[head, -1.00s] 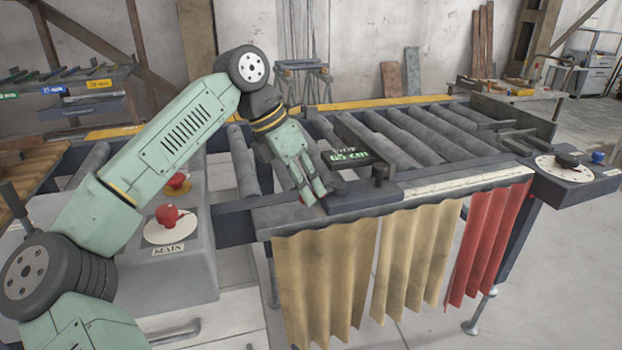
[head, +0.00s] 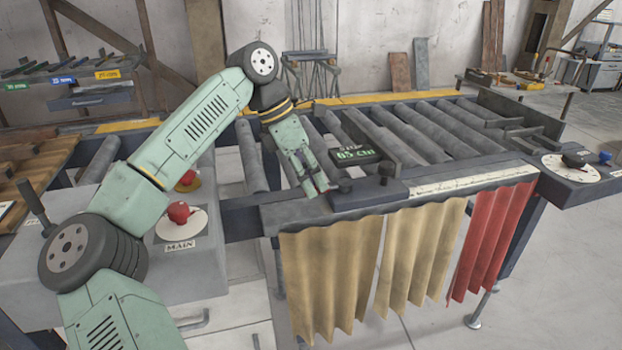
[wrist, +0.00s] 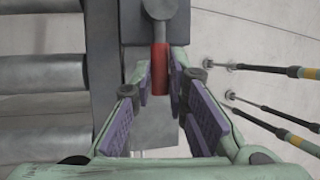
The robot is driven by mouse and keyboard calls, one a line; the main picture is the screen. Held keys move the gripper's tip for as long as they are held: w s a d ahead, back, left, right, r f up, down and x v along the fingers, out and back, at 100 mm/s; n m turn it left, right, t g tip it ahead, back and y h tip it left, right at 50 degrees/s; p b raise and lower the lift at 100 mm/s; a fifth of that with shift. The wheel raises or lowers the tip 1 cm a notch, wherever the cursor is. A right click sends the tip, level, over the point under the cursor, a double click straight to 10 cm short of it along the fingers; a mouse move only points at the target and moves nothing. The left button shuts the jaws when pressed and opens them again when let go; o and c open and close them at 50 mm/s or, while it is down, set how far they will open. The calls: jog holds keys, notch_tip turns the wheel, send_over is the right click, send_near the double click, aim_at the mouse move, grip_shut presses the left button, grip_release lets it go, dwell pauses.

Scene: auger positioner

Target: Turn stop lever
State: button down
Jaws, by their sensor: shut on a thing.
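The stop lever has a grey arm with a rounded hub and a red grip (wrist: 160,70), seen at the top centre of the wrist view. My gripper (wrist: 160,80) has its purple-padded fingers on either side of the red grip, with the tips closed on it. In the head view, my gripper (head: 318,188) points down at the front edge of the roller table, left of the digital display (head: 357,154). The fingers hide the lever there.
A control box with a red main knob (head: 179,212) stands left of the gripper. A black knob on a dial (head: 574,160) is at the far right. Tan curtains (head: 330,270) and a red curtain (head: 490,240) hang below the front edge. Rollers (head: 420,135) lie behind.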

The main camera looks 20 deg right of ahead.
jog(key=c, duration=1.6)
grip_release()
jog(key=shift+o, duration=0.2)
jog(key=v, duration=1.2)
jog(key=shift+s+d, duration=0.1)
